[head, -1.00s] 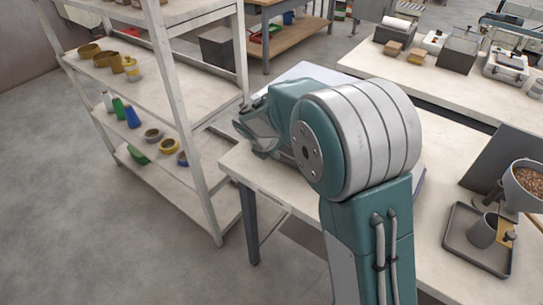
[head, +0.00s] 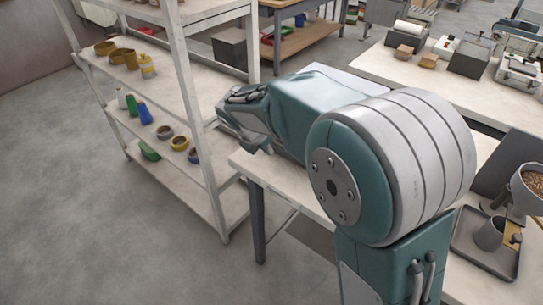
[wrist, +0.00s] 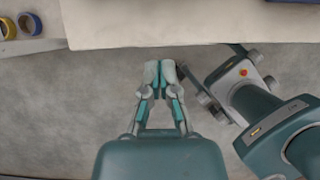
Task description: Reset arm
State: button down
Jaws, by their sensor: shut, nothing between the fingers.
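My gripper (wrist: 160,72) shows in the wrist view with its two grey and teal fingers together, shut and empty. It is over bare grey floor, just short of a pale table edge (wrist: 190,35). In the head view my teal and grey arm is folded, its big round joint in front and its forearm reaching left over the table corner. The fingertips cannot be made out clearly there.
A white shelf rack (head: 190,100) with tape rolls and bottles stands left of the arm. A grey tray (head: 490,260) with a cup (head: 490,233) and a pellet hopper (head: 528,190) are at right. Floor at lower left is clear.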

jog(key=shift+v, duration=0.85)
jog(key=s+d+r+m+y, duration=0.2)
jog(key=s+d+r+m, duration=0.6)
jog(key=s+d+m, duration=0.5)
jog(key=s+d+m+t+y, duration=0.1)
jog(key=s+d+m, duration=0.1)
jog(key=s+m, duration=1)
jog(key=m, duration=0.2)
jog(key=shift+s+f+m+t, duration=0.3)
jog(key=shift+s+m, duration=0.05)
jog(key=shift+m, duration=0.05)
